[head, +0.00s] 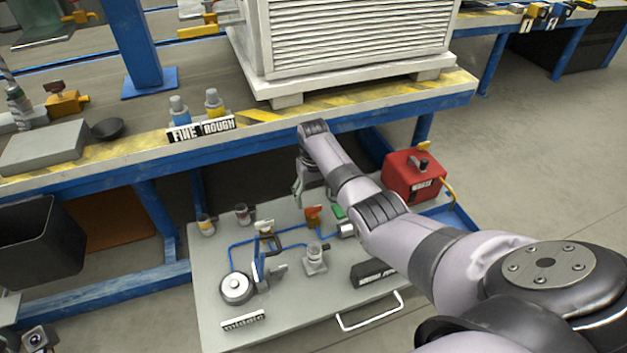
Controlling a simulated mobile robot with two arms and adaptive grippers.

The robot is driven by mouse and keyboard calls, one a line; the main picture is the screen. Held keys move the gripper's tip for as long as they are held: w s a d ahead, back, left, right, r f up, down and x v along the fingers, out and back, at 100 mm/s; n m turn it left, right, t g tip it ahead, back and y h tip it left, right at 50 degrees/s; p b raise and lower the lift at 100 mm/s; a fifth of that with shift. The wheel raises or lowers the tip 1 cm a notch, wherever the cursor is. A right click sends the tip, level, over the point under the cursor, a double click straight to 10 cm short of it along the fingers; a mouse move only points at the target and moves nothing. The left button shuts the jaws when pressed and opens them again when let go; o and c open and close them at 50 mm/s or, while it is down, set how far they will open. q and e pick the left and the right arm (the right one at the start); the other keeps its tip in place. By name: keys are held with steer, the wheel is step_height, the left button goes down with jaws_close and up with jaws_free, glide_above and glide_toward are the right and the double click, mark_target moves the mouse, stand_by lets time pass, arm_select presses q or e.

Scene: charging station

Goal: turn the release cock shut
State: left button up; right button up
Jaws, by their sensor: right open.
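My right arm reaches in from the lower right. Its gripper (312,197) is open and points down above the back of the grey panel (215,293), partly hidden by my forearm. An orange-handled valve (314,214) sits on the blue tubing just below the gripper. A cream-handled valve (264,228) sits on the same tubing to its left. I cannot tell which of these is the release cock, nor how its handle is turned. The gripper appears apart from both. My left gripper is not in view.
On the panel are a round gauge (236,288), a clear jar (315,260), a black labelled block (372,273), small cups and a front handle (370,312). A red box (413,174) stands at right. The workbench edge (350,107) runs close behind my gripper.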

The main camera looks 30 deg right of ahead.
mark_target(314, 208)
step_height(314, 208, up, 6)
stand_by(0.4)
stand_by(0.3)
